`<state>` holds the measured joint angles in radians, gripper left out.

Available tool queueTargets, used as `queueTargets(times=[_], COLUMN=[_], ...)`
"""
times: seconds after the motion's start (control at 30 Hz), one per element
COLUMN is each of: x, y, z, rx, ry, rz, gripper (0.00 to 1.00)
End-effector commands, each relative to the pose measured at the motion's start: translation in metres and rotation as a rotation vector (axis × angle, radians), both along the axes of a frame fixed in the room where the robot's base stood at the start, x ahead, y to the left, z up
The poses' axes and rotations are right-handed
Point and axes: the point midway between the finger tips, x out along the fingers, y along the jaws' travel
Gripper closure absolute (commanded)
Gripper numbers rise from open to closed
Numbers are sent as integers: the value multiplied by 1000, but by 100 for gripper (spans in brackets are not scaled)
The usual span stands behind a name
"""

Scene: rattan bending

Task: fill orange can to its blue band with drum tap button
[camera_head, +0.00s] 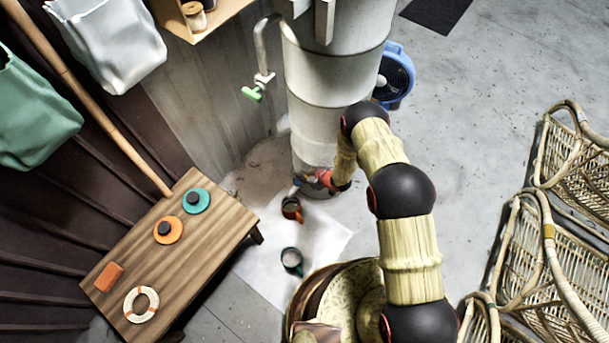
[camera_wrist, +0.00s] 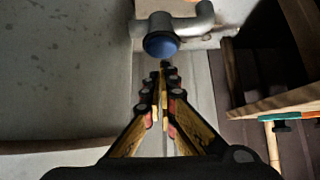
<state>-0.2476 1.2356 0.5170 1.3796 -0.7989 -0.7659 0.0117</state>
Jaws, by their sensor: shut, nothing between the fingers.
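The orange can (camera_head: 291,208) stands on the pale floor patch just below the foot of the white drum (camera_head: 322,125). Its inside looks dark; its blue band and fill level cannot be made out. A metal tap with a round blue button (camera_wrist: 161,45) is straight ahead in the wrist view. My gripper (camera_wrist: 162,72) is shut and empty, its fingertips just below the button in that picture; contact cannot be told. In the head view my gripper (camera_head: 312,181) is low at the drum's foot, above and right of the orange can.
A dark teal can (camera_head: 291,260) stands nearer on the floor. A green-handled tap (camera_head: 252,93) hangs from a pipe. A low wooden table (camera_head: 180,275) with discs is left.

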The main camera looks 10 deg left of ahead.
Motion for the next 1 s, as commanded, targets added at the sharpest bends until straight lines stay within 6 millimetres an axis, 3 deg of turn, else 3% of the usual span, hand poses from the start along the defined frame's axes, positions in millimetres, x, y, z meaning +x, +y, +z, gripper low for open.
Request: queueTargets(times=[0.17,0.57,0.8,1.0], x=[1,1,1,1], y=[0,0,0,0], z=[-12,-14,-36,-38], rx=[1,1,0,-1], ry=[-2,-3,-2,-1], rz=[0,1,1,0], gripper=[100,100,100,100])
